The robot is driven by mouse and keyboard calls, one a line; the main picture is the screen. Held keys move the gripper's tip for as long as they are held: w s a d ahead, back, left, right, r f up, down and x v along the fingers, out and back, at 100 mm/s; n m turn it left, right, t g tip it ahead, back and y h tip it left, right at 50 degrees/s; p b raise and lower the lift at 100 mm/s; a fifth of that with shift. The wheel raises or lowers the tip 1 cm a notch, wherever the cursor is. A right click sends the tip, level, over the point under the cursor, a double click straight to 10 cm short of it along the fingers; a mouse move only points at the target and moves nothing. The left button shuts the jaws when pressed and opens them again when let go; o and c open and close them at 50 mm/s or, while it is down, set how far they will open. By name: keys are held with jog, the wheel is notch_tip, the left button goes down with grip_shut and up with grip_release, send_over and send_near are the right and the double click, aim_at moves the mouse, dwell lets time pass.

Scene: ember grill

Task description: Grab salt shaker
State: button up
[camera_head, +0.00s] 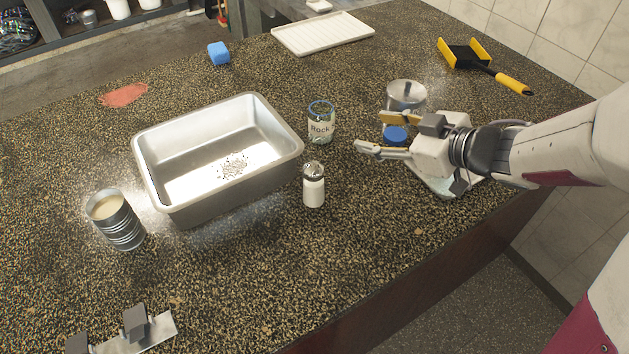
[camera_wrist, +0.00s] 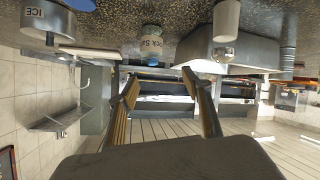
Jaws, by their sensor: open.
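The salt shaker (camera_head: 313,187), a small clear jar of white salt with a metal cap, stands upright on the speckled counter, right of the metal pan. It also shows upside down in the wrist view (camera_wrist: 227,22), at the top right of centre. My gripper (camera_head: 372,132) is open and empty, to the right of the shaker and further back, apart from it. In the wrist view the two fingers (camera_wrist: 160,74) are spread with nothing between them.
A glass jar labelled Rock (camera_head: 321,127) stands just behind the shaker. The metal pan (camera_head: 285,160) holds dark grains. A ribbed can (camera_head: 119,226) is at left. A metal canister (camera_head: 406,97) and blue-topped item (camera_head: 396,134) sit by my gripper. Counter in front of the shaker is clear.

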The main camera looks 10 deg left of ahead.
aim_at(313, 172)
jog(key=s+a+f+n+g+y, duration=0.1)
jog(key=s+g, duration=0.1)
jog(key=s+a+f+g+y, duration=0.1)
jog(key=s+a+f+g, duration=0.1)
jog(key=s, duration=0.1)
jog(key=s+a+f+n+g+y, duration=0.1)
jog(key=s+g, duration=0.1)
jog(key=shift+s+a+f+n, duration=0.2)
jog(key=shift+s+f+n, duration=0.1)
jog(key=shift+s+f, duration=0.1)
jog(key=shift+x, duration=1.25)
jog(key=shift+w+a, duration=0.1)
jog(key=shift+a, duration=0.05)
jog(key=shift+r+x, duration=0.15)
jog(key=shift+x, duration=1.1)
jog(key=shift+r+x, duration=0.1)
jog(key=shift+x, duration=1.15)
jog(key=shift+w+a, duration=0.1)
jog(key=shift+w, duration=0.1)
jog(key=c, duration=1.4)
